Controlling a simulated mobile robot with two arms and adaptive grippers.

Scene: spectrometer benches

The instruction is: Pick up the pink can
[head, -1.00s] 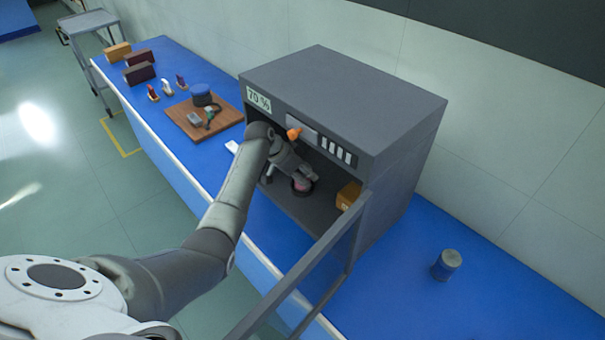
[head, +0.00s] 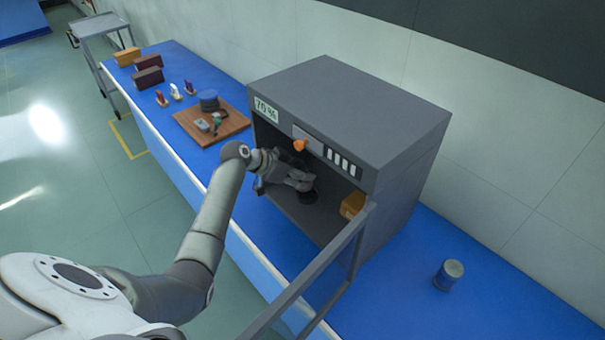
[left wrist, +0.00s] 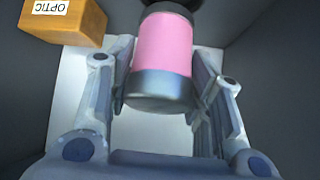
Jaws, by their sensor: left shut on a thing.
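The pink can (left wrist: 163,48) has a pink band and a grey metal end; it shows in the left wrist view at top centre, between my fingers. My left gripper (left wrist: 163,78) is shut on it, one finger on each side. In the head view my left gripper (head: 300,181) reaches into the open grey cabinet (head: 350,100), low near its floor. The can is hidden behind the gripper there. A dark round thing (head: 308,196) shows just below the fingers; I cannot tell whether the can touches it. My right gripper is out of view.
An orange box (head: 352,204) stands inside the cabinet at right; its OPTIC label shows in the left wrist view (left wrist: 62,22). The open cabinet door (head: 300,283) juts toward me. A grey-blue can (head: 448,275) stands on the blue bench to the right. A wooden board (head: 188,124) lies to the left.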

